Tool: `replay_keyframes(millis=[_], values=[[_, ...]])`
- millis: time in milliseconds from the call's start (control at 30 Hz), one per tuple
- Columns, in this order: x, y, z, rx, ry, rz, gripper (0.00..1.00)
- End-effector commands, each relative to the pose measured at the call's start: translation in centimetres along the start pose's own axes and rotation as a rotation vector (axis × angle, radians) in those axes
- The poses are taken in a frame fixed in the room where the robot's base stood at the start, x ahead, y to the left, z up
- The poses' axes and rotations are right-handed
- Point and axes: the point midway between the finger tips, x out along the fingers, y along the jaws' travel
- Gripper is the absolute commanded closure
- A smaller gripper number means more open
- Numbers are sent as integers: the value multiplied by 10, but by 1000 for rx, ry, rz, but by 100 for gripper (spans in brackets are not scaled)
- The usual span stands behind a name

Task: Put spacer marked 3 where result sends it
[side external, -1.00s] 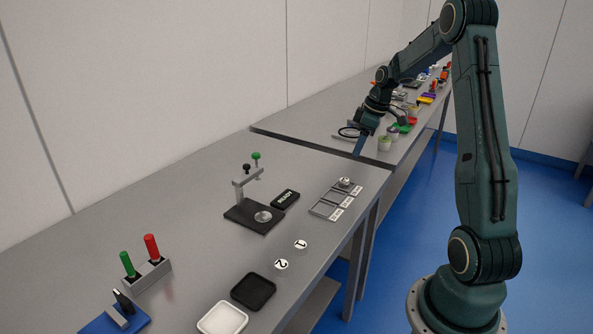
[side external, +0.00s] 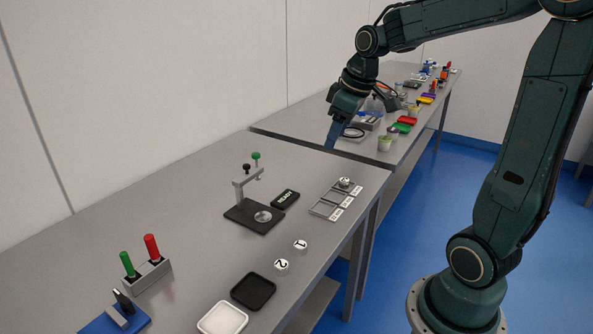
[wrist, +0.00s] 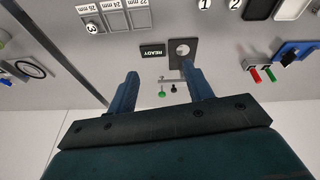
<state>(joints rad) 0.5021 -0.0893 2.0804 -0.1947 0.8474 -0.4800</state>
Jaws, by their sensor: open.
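The spacer marked 3 (wrist: 92,27) is a small white disc at the 26 mm compartment of the grey labelled tray (wrist: 143,19). In the side view the spacer (side external: 344,182) is at the tray's far end. The black gauge stand (side external: 243,214) has a round silver seat that looks empty. Its dark display (side external: 286,199) reads READY, also legible in the wrist view (wrist: 153,50). My gripper (wrist: 158,76) is open and empty. In the side view my gripper (side external: 332,147) hangs above the table, beyond the tray, apart from everything.
Spacers marked 1 (side external: 301,245) and 2 (side external: 281,265) stand near a black tray (side external: 254,291) and a white tray (side external: 222,319). A holder (side external: 149,276) carries green and red pegs. A second table (side external: 300,118) behind is cluttered. The near table's middle left is clear.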

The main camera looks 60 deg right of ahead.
Motion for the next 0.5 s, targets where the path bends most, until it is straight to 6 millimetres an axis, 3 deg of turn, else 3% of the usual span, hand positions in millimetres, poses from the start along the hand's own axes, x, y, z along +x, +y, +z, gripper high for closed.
replay_keyframes(millis=[33, 200, 500], values=[[-9, -17, 3, -1, 12, 5, 49], [-29, -60, 20, 28, 44, 15, 49], [-52, -120, 67, 84, 113, 13, 49]])
